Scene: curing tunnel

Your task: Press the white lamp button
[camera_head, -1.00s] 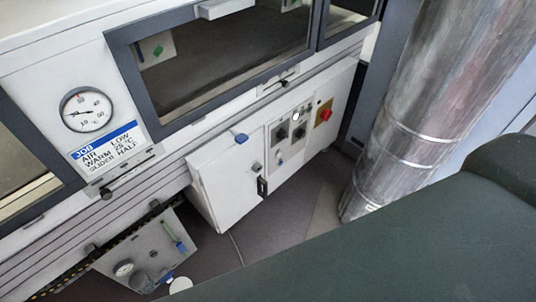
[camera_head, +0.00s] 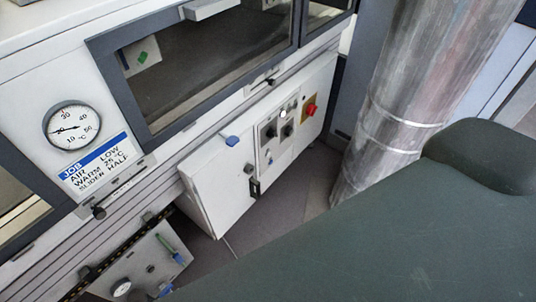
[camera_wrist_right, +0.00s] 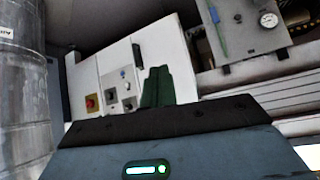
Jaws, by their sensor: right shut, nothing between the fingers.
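The white lamp button (camera_head: 283,111) is a small bright round spot on the grey control panel (camera_head: 265,148) of the low white cabinet. It sits above two dark knobs and left of a red knob. The wrist view shows the same panel, turned over, where I cannot clearly pick out the lamp. My right gripper (camera_wrist_right: 158,72) shows there as shut dark green fingers, empty, in front of the cabinet face beside the panel. I cannot tell its distance from the panel. My left gripper is not in view.
The red knob (camera_head: 310,109) sits on a yellow plate beside the lamp. A large metal duct (camera_head: 392,115) stands to the right. A gauge (camera_head: 72,127) and job label (camera_head: 95,165) are at left.

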